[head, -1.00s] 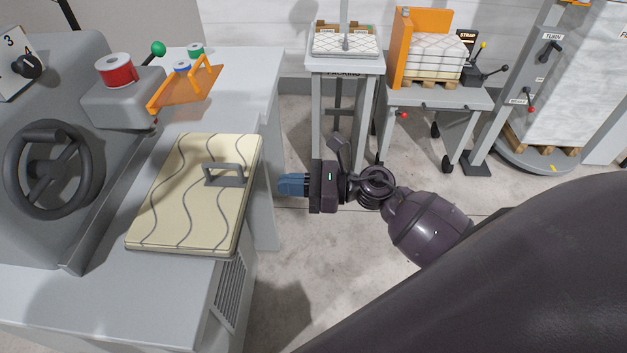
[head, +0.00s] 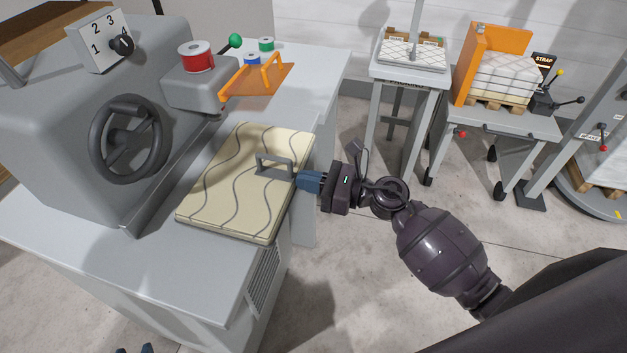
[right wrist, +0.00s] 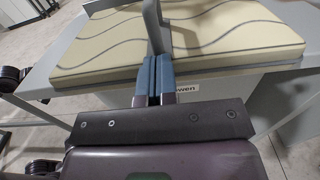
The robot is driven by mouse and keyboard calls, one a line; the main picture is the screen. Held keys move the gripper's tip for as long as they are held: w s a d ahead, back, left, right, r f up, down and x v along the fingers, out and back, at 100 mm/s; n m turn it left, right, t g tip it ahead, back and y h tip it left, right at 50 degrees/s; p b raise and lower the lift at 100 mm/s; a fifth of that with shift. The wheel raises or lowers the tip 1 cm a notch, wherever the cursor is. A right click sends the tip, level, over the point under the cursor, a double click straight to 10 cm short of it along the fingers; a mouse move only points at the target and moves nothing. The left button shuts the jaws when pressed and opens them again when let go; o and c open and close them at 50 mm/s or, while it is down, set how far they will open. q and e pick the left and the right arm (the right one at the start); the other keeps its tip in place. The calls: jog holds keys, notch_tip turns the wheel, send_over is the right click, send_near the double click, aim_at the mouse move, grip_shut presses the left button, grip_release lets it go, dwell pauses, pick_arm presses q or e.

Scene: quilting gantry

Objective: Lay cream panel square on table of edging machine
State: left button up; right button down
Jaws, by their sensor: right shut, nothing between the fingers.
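The cream panel (head: 225,180), with wavy grey lines, lies flat on the grey table (head: 200,270) of the edging machine. Its left edge runs roughly along the machine's raised fence (head: 165,185), with a strip of table between. Its right edge is near the table's right edge. A grey handle (head: 275,163) stands on the panel. My right gripper (head: 301,180) is shut and empty at the panel's right edge, level with the handle. In the right wrist view its blue fingers (right wrist: 158,62) are before the handle (right wrist: 154,25); contact cannot be told. Dark tips, probably my left gripper (head: 135,350), barely show at the bottom.
The machine has a handwheel (head: 127,140), a dial (head: 121,44) and a red spool (head: 196,56). An orange guide (head: 258,82) stands on the table behind the panel. A packing stand (head: 408,72) and a cart (head: 510,120) are at the back right.

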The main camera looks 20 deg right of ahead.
aim_at(288, 176)
jog(key=x, duration=0.6)
jog(key=shift+w+a, duration=0.1)
jog(key=shift+a, duration=0.05)
pick_arm(q)
jog(key=shift+s+f, duration=0.25)
jog(key=shift+f, duration=0.05)
pick_arm(e)
jog(key=shift+r, duration=0.1)
pick_arm(q)
jog(key=shift+s+f, duration=0.1)
jog(key=shift+f, duration=0.1)
